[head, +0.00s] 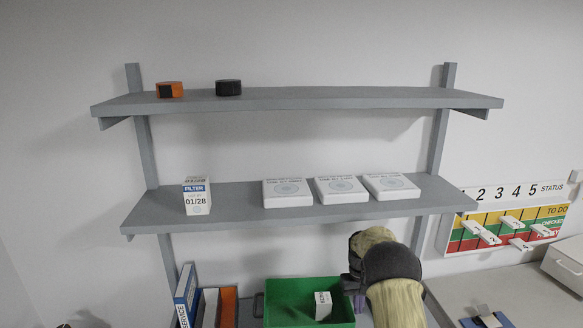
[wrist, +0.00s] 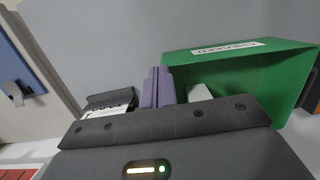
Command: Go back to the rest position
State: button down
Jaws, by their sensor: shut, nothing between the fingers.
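My gripper shows at the bottom of the wrist view with its purple-grey fingers (wrist: 158,88) together and nothing between them. In the head view my arm comes up from the bottom, right of centre. My gripper's dark body there is beside the right edge of a green bin (head: 285,292), and its fingertips are hard to make out. The bin also shows in the wrist view (wrist: 235,68), right of the fingers, with a label reading "CHECKED" upside down. A small white box (head: 323,305) sits tilted inside the bin.
Two grey shelves (head: 300,98) span the wall above. The lower one holds a filter box (head: 196,196) and three flat white boxes (head: 340,188). Binders (head: 187,293) stand left of the bin. A status board (head: 510,222) and a counter (head: 530,295) are at right.

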jog(key=s+a+r+t, duration=0.2)
jog(key=s+a+r, duration=0.1)
jog(key=s+r, duration=0.8)
jog(key=s+a+r+t, duration=0.1)
jog(key=s, duration=0.9)
jog(key=s+r+m+t, duration=0.1)
jog(key=s, duration=0.8)
jog(key=shift+s+a+r, duration=0.25)
jog(key=shift+s+a, duration=0.15)
